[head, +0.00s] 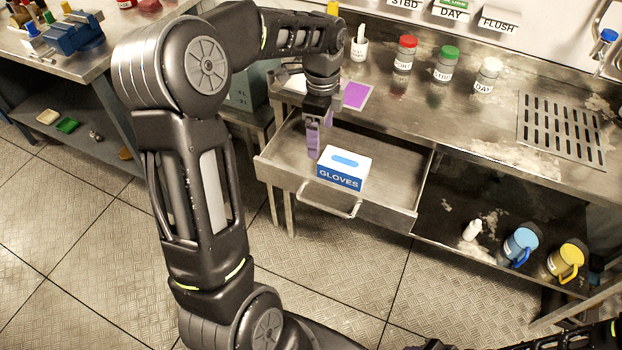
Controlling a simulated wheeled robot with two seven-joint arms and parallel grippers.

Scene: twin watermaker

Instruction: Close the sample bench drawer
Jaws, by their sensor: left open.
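The sample bench drawer (272,158) is pulled open from under the steel bench top. A bar handle (328,203) is on its front. A white and blue gloves box (343,168) lies inside the drawer. My left gripper (313,152) is open and points down over the drawer's inside, just left of and behind the gloves box. I cannot tell whether its fingers touch the box. It is behind the drawer front and apart from the handle. A dark piece of my right arm shows at the lower right edge, but its gripper is out of sight.
On the bench top stand jars with red (405,54), green (446,63) and white (487,75) lids, a purple card (356,95) and a drain grate (561,128). Blue (519,245) and yellow (566,262) mugs and a small white bottle (472,230) stand on the lower shelf. The floor before the drawer is clear.

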